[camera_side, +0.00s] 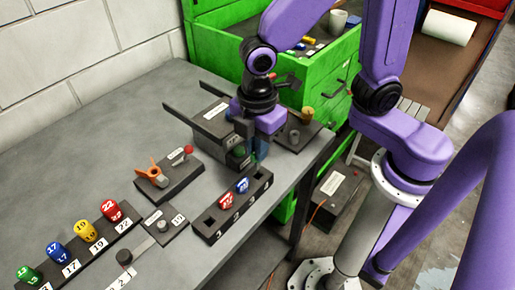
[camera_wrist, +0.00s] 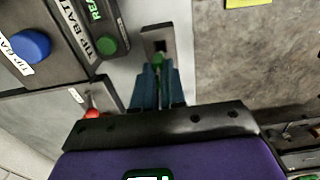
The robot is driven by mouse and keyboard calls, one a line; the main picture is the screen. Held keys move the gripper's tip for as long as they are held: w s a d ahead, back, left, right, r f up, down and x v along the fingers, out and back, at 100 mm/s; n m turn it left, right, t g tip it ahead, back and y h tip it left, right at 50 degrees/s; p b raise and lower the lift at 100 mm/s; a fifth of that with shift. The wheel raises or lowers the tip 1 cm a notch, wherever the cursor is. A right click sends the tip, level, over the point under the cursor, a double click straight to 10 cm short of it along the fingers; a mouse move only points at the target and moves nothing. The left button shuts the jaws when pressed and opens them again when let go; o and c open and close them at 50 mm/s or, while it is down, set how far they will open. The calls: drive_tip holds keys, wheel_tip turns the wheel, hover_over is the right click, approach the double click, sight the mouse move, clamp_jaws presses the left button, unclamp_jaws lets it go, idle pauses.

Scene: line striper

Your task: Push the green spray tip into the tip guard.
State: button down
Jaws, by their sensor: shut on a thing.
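My gripper (camera_side: 258,152) is shut, and its two blue fingers (camera_wrist: 157,84) point down beside the grey box in the side view. A small green piece, which looks like the green spray tip (camera_wrist: 158,61), shows between the fingertips in the wrist view. The fingers hide most of it. Just beyond the tip is a grey block with a dark square opening (camera_wrist: 159,46), which may be the tip guard. I cannot tell whether the tip touches it or is inside the opening. In the side view the tip is hard to make out at the fingers.
A grey box (camera_side: 212,122) with a green button (camera_wrist: 107,45) stands close to the fingers. A black rack (camera_side: 212,233) holds a red and a blue tip. Another rack (camera_side: 74,262) carries several coloured tips. A plate with an orange clamp (camera_side: 155,175) lies left. The table's right edge is near.

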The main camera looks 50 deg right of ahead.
drive_tip(key=shift+r, duration=0.3)
drive_tip(key=w+a+r+m, duration=0.3)
drive_tip(key=w+a+m, duration=0.5)
drive_tip(key=m, duration=0.1)
drive_tip(key=w+a+r+m, duration=0.3)
drive_tip(key=w+a+m, duration=0.4)
drive_tip(key=w+m, duration=0.2)
drive_tip(key=shift+s+a+f, duration=0.1)
drive_tip(key=shift+a+f, duration=0.05)
drive_tip(key=shift+f, duration=2.4)
drive_tip(key=shift+f, duration=2.1)
drive_tip(key=c, duration=0.8)
unclamp_jaws()
